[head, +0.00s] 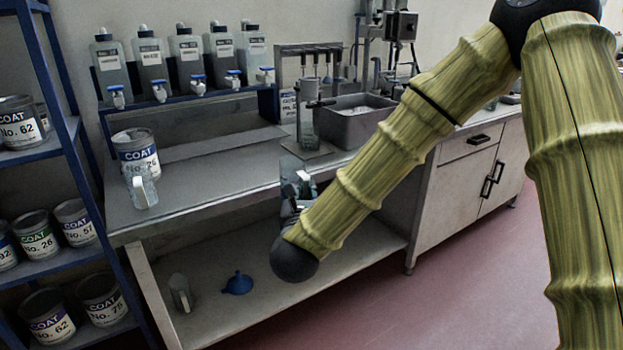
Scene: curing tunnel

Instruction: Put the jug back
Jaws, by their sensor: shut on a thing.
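My gripper (299,190) is at the front edge of the bench, partly hidden behind the end of my arm. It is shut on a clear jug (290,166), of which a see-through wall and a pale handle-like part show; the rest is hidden. Whether the jug touches the bench I cannot tell. A second clear jug (144,190) with a white handle stands on the bench's left end, in front of a can. A third jug (180,293) stands on the lower shelf.
A COAT No. 76 can (136,148) stands at the bench's left. Several labelled bottles with blue taps line a raised rack (190,106). A metal basin (352,122) and a glass cylinder (306,118) stand right of it. A blue funnel (238,284) lies on the lower shelf (215,322).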

